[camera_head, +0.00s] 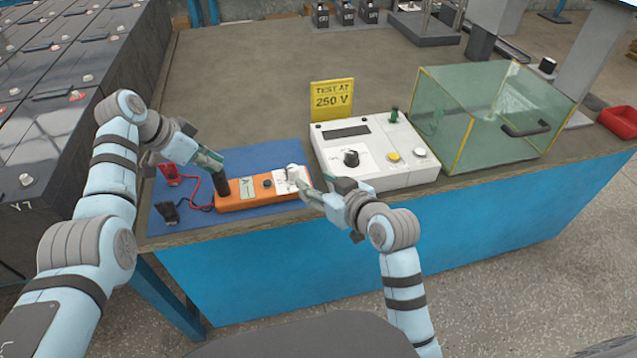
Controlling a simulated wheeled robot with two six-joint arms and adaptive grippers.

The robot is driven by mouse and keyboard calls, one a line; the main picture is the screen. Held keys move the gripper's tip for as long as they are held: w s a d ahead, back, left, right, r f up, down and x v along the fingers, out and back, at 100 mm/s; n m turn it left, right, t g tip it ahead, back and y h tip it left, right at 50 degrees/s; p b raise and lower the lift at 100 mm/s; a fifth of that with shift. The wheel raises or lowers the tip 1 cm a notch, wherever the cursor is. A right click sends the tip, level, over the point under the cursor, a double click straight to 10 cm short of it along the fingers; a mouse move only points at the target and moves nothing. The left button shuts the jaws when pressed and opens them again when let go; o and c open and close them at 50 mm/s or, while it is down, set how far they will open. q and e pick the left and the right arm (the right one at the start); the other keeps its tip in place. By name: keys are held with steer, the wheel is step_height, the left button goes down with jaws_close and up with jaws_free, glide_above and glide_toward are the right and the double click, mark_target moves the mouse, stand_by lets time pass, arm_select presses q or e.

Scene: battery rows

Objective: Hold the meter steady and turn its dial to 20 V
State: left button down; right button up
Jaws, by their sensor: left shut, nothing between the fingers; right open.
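The orange meter (240,205) lies on a blue mat (180,222) near the bench's front edge. A black upright cylinder (222,188) stands at its left end. A small dark knob (267,183) sits mid-body, and a pale dial (292,173) sits on a white panel at the right end. The dial's markings are too small to read. My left gripper (216,163) is shut and empty, just above the black cylinder; I cannot tell if they touch. My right gripper (303,186) is open beside the meter's right end, close to the dial and partly hiding that end.
Red and black clips with leads (196,207) lie left of the meter. A white tester (385,178) with a yellow "TEST AT 250 V" sign (331,99) stands at the right. A glass tank (470,130) stands beyond it.

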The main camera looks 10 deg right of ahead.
mark_target(296, 173)
steer(key=w+d+r+n+t+h, duration=0.2)
steer(key=d+r+n+t+h, duration=0.15)
steer(key=d+n+h, duration=0.75)
steer(key=s+a+f+n+y, duration=0.1)
steer(key=a+f+n+y, duration=0.4)
steer(key=n, duration=0.8)
steer(key=s+a+f+n+y, duration=0.1)
steer(key=a+f+n+y, duration=0.2)
steer(key=a+n+y, duration=0.65)
steer(key=w, duration=0.3)
steer(key=w+n+h, duration=0.1)
steer(key=w, duration=0.2)
steer(key=w+n, duration=0.1)
steer(key=w, duration=0.3)
steer(key=shift+w+f+n+t+h, duration=0.1)
steer(key=shift+f+n+t+h, duration=0.05)
steer(key=shift+n+t+h, duration=0.15)
steer(key=shift+w+a, duration=0.1)
steer(key=shift+w, duration=0.2)
steer(key=shift+c, duration=0.3)
